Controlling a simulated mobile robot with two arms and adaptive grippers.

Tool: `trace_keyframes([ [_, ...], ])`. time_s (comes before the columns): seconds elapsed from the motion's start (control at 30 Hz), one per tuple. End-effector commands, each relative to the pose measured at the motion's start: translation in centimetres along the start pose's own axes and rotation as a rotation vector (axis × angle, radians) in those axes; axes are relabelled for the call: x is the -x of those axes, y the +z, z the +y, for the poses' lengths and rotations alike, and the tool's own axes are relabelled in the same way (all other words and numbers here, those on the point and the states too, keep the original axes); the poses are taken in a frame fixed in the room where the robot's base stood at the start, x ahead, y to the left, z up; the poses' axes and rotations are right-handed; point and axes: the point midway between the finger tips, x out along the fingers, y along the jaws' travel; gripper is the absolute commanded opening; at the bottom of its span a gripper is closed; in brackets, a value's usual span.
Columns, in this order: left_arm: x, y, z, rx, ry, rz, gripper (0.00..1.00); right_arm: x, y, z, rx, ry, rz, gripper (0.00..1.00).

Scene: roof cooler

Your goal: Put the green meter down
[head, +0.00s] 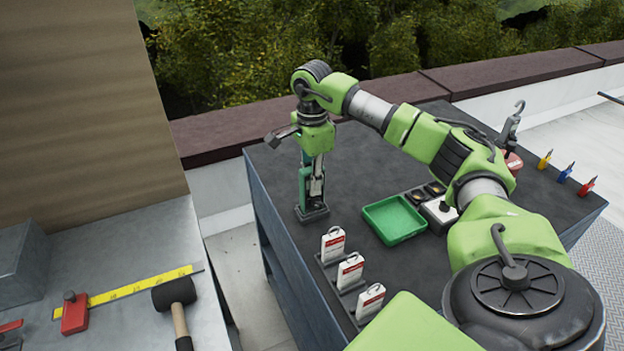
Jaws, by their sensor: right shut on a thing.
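The green meter (304,186) stands upright at the far left part of the dark work surface. My right gripper (315,178) points down at it and is shut on it; the gripper's fingers cover part of the meter. The meter's lower end is at a small dark base (312,214), and I cannot tell whether it rests in that base or hangs just over it. My left gripper is not in view.
A green tray (394,220) sits on the dark bench (350,170), beside a grey-and-black box (438,214). Several white-and-red tags (350,271) stand in a rack along the left edge. Small coloured items (565,172) stand far right. A mallet (175,292) lies on the grey left bench.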

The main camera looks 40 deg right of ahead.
Motion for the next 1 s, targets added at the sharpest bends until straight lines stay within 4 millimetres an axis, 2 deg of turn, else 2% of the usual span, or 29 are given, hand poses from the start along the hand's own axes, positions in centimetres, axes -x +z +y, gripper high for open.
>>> trace_keyframes([
  [0.03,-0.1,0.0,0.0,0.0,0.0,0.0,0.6,-0.2,0.0,0.0,0.0,0.0,0.001,0.21],
  [0.1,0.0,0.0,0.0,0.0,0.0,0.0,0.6,-0.1,0.0,0.0,0.0,0.0,0.001,0.36],
  [0.4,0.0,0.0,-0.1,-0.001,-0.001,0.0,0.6,0.0,0.0,0.0,-0.001,0.0,0.0,0.36],
  [0.57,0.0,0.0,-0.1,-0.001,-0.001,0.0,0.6,0.9,0.0,-0.1,0.0,-0.002,-0.001,0.36],
  [0.67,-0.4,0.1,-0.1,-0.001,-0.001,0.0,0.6,2.5,0.0,-0.1,0.0,-0.005,-0.001,0.36],
  [0.9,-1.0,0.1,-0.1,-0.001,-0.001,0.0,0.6,8.0,0.1,-0.1,0.0,-0.005,-0.003,0.36],
  [1.0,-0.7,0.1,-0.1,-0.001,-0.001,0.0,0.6,10.2,0.0,-0.1,-0.001,-0.005,-0.001,0.36],
])
